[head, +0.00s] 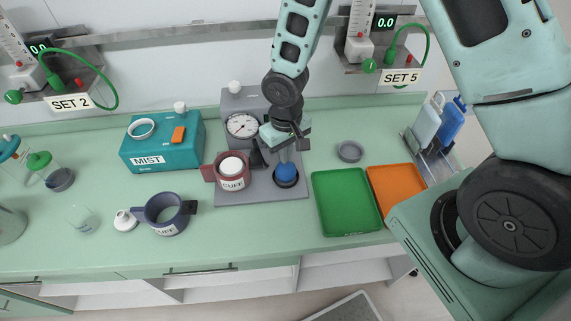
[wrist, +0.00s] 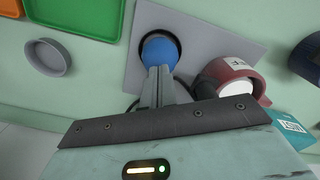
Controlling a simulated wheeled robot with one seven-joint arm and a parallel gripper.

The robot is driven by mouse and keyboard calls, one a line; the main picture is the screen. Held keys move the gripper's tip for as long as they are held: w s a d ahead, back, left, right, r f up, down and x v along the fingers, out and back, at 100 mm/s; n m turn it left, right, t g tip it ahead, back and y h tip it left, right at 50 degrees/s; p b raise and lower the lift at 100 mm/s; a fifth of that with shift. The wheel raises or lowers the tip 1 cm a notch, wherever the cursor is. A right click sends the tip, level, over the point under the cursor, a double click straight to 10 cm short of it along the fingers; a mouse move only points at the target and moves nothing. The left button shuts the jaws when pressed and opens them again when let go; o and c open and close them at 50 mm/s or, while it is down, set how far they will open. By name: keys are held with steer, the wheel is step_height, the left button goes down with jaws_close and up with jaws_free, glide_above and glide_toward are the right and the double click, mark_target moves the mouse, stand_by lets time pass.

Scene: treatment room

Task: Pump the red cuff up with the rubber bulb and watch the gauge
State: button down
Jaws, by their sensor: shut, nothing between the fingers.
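The blue rubber bulb (head: 286,174) sits in a dark round holder on a grey base plate (head: 240,194); it also shows in the wrist view (wrist: 160,51). My gripper (head: 284,158) points down right over the bulb. Its fingers (wrist: 158,70) are together, with the tips at the top of the bulb; I cannot tell whether they press it. The red cuff (head: 234,184), labelled CUFF, stands left of the bulb around a white cylinder. The round gauge (head: 242,127) faces me behind the cuff; its needle is too small to read surely.
A teal MIST box (head: 158,147) stands left of the base plate. A dark blue cuff (head: 164,221) lies at front left. A green tray (head: 346,216), an orange tray (head: 395,182) and a small grey dish (head: 349,151) are on the right.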

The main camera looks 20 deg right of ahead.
steer(key=shift+f, duration=0.1)
stand_by(1.1)
stand_by(0.5)
stand_by(1.1)
steer(key=shift+f+b, duration=0.1)
steer(key=shift+b, duration=0.2)
steer(key=shift+f+b, duration=0.95)
steer(key=shift+f, duration=0.2)
steer(key=shift+r+p, duration=0.95)
steer(key=shift+r, duration=0.25)
stand_by(1.1)
step_height(320, 180, up, 7)
steer(key=p, duration=0.5)
